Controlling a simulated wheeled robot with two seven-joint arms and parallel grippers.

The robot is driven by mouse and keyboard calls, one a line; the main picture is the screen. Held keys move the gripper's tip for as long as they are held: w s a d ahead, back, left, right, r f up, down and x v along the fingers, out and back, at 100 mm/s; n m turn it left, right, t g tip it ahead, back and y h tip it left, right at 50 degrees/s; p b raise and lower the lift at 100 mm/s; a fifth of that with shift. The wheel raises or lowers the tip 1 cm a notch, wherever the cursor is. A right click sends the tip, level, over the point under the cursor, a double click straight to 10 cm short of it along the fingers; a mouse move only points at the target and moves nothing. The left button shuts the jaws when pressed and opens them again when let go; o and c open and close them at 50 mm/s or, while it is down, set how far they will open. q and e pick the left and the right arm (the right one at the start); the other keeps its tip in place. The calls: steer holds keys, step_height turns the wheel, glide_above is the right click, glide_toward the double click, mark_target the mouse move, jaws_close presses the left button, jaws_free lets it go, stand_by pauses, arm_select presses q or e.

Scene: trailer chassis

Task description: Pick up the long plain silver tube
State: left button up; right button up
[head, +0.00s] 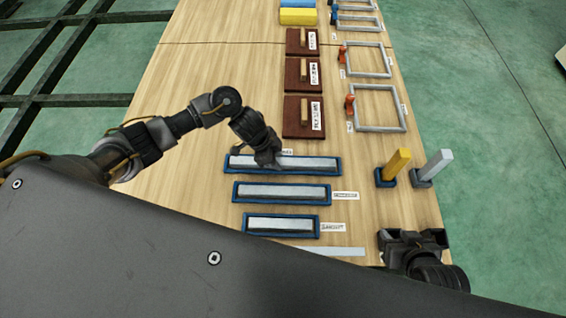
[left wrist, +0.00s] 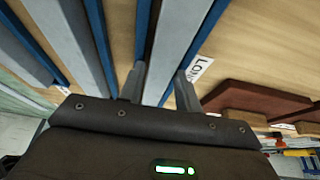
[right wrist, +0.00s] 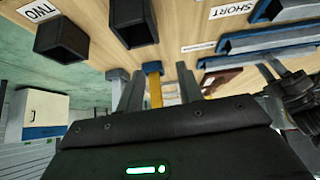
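The long silver tube (head: 300,163) lies in the farthest of the blue trays in the head view. In the left wrist view the tube (left wrist: 188,28) runs between blue edges, beside a label (left wrist: 198,68) partly reading "LON". My left gripper (head: 268,158) is down at the tube's middle and hides part of it. In the left wrist view its two fingers (left wrist: 160,85) are apart, with the tube running between them. Contact cannot be told. My right gripper (head: 412,243) hangs at the table's right side. Its fingers (right wrist: 161,88) are apart and empty in the right wrist view.
Shorter silver tubes lie in the medium tray (head: 282,192) and short tray (head: 281,225), nearer me. A yellow post (head: 398,165) and a silver post (head: 436,166) stand at right. Brown blocks (head: 303,115) and grey frames (head: 378,108) lie beyond. The table's left is clear.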

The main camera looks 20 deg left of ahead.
mark_target(284, 161)
arm_select(q)
jaws_close()
steer(key=shift+r, duration=0.2)
arm_select(e)
steer(key=shift+s+d, duration=0.1)
